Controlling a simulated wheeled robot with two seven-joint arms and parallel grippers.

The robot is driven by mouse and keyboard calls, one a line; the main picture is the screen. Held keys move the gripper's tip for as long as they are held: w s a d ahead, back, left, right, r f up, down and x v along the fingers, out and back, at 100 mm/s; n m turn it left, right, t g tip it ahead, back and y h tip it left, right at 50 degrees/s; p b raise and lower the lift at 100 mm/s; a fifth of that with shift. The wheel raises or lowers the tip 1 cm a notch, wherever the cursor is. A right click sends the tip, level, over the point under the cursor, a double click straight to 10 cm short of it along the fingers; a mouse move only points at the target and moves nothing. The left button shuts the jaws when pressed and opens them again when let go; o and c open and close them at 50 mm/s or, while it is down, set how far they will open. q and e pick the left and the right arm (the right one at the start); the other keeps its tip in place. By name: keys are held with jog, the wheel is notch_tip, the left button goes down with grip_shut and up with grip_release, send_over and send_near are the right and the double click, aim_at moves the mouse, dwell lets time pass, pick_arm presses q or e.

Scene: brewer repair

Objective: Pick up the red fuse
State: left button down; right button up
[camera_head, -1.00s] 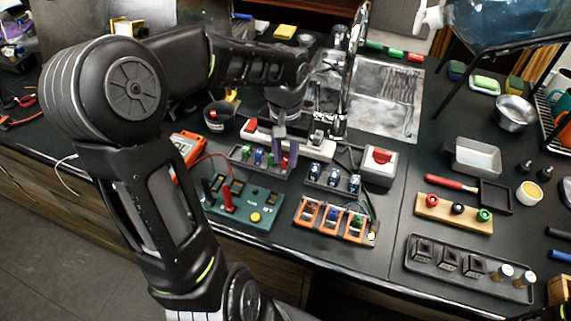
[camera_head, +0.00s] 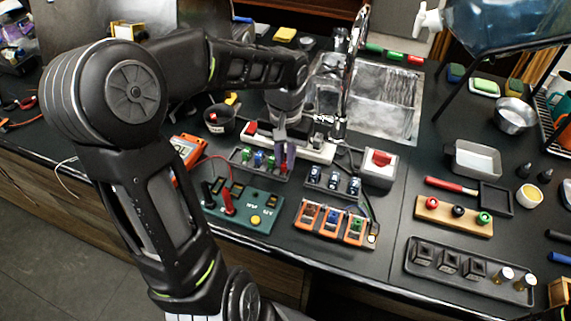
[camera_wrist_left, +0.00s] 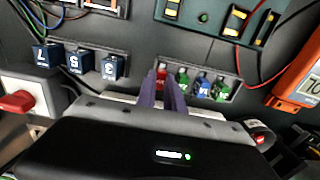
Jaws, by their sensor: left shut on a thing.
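A dark fuse tray (camera_head: 235,163) on the counter holds a row of small coloured fuses: green, blue and red. My left gripper (camera_head: 287,160) points down at the tray's right end, its purple fingers close together. In the left wrist view, the fingers (camera_wrist_left: 163,90) are closed around a red fuse (camera_wrist_left: 161,75) at the end of the row, still at tray level. In the head view the fingers hide the held fuse. My right gripper is out of view.
A rack of dark blue blocks (camera_head: 333,180) stands right of the tray. A green panel (camera_head: 240,208) with red and black leads is in front, beside an orange fuse holder (camera_head: 330,222). A white box with a red switch (camera_head: 380,165) and an orange meter (camera_head: 188,147) flank the area.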

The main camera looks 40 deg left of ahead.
aim_at(285, 162)
pick_arm(q)
notch_tip(285, 162, up, 10)
jog(key=b, duration=0.1)
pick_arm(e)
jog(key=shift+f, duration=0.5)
pick_arm(q)
jog(key=shift+d+r, duration=0.1)
dwell(0.3)
